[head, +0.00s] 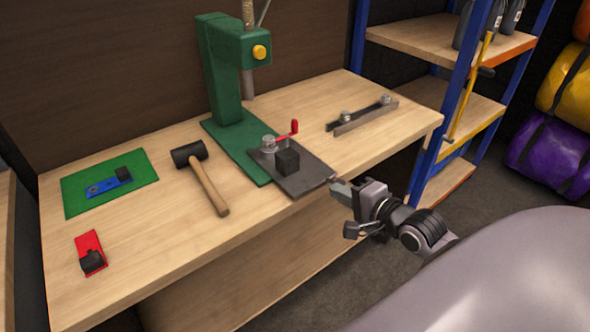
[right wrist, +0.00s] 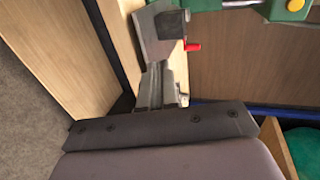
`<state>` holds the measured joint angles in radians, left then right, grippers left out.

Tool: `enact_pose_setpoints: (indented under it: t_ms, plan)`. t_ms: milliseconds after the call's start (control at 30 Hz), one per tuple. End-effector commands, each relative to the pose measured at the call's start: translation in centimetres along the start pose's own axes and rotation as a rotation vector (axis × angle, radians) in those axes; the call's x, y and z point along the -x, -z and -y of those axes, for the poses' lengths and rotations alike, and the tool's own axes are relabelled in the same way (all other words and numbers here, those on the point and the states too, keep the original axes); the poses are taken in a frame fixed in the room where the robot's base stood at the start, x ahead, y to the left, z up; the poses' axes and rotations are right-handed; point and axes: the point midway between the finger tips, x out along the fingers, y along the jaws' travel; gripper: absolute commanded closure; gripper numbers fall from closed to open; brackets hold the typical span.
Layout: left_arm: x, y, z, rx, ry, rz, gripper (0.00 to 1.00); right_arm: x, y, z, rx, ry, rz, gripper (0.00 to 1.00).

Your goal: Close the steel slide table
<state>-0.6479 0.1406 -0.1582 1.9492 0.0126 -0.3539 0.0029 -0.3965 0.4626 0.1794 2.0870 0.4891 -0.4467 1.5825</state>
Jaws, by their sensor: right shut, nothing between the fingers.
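The steel slide table (head: 312,180) is a dark grey plate on the base of the green press (head: 224,90), jutting out toward the bench's front edge. A black block (head: 288,162), a round metal knob and a red handle (head: 294,127) sit on it. My right gripper (head: 334,183) is shut and empty, its tips at or very near the plate's front right corner; I cannot tell if they touch. In the right wrist view the plate (right wrist: 160,45) is just beyond the fingertips (right wrist: 157,68). My left gripper is not in view.
The wooden bench (head: 150,255) holds a mallet (head: 206,185), a green mat (head: 80,190), a red clamp piece (head: 90,252) and steel bars (head: 362,116). A blue-framed shelf (head: 440,165) stands at the right. Open floor lies before the bench.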

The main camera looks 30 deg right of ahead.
Motion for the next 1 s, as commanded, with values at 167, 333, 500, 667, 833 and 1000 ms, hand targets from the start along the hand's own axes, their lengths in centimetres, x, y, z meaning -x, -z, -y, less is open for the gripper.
enact_pose_setpoints:
  t_ms: [167,333,500,667,833,1000]
  plan:
    - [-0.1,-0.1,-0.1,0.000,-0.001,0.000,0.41,-2.4,0.0,0.1,0.002,0.002,0.000,1.00]
    - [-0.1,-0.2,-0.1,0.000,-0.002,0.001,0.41,-5.0,0.0,0.1,0.002,0.003,0.000,1.00]
    - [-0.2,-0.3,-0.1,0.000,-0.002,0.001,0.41,-7.5,0.0,0.1,0.001,0.003,0.000,1.00]
    - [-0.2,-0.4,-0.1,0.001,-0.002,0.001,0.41,-9.8,0.0,0.3,0.003,0.003,0.000,1.00]
    - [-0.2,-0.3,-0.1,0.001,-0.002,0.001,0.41,-11.6,0.0,0.9,0.001,0.002,0.000,1.00]
    - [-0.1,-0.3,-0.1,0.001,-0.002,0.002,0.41,-12.6,-0.1,1.2,0.003,0.002,0.000,1.00]
